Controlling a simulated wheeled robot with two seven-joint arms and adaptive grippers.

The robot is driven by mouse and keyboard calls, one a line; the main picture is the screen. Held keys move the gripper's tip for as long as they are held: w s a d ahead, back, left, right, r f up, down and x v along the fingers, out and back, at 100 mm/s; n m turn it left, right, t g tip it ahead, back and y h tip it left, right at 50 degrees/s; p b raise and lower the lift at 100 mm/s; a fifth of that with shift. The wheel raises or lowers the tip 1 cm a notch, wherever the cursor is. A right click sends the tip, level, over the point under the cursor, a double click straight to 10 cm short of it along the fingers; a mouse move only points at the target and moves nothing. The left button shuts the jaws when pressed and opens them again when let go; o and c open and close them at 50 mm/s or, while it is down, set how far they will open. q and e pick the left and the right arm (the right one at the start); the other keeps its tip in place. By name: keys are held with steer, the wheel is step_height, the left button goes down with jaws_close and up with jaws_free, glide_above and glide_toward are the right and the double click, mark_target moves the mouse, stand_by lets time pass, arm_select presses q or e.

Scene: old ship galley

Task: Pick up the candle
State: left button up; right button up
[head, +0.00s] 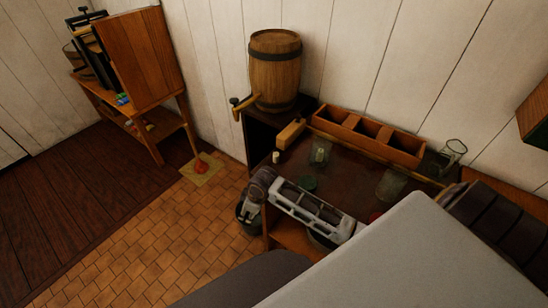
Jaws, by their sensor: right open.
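A small cream-white cylinder (276,157), which looks like the candle, stands upright near the left end of the dark tabletop (345,183). My right gripper (246,218) is open, low in front of the table's left front corner. It is below and to the left of the candle in the picture, apart from it. Its fingers are dark and partly hidden by my own wrist. My left gripper is not in view.
A wooden barrel (275,75) stands at the back left. A wooden box with compartments (369,138) lies along the wall. Glass jars (320,151) and (391,184) stand on the tabletop. A wooden cabinet (138,58) is at the far left; tiled floor is clear in front.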

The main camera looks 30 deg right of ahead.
step_height(320, 180, up, 9)
steer(key=w+n, duration=0.3)
steer(key=n, duration=0.1)
step_height(320, 180, up, 19)
steer(key=n+g+h, duration=0.2)
steer(key=n+g, duration=0.1)
steer(key=n, duration=0.2)
glide_above(276, 153)
steer(key=shift+f, duration=0.1)
steer(key=shift+f, duration=0.2)
step_height(276, 153, down, 8)
steer(key=shift+f, duration=0.1)
steer(key=shift+f, duration=0.2)
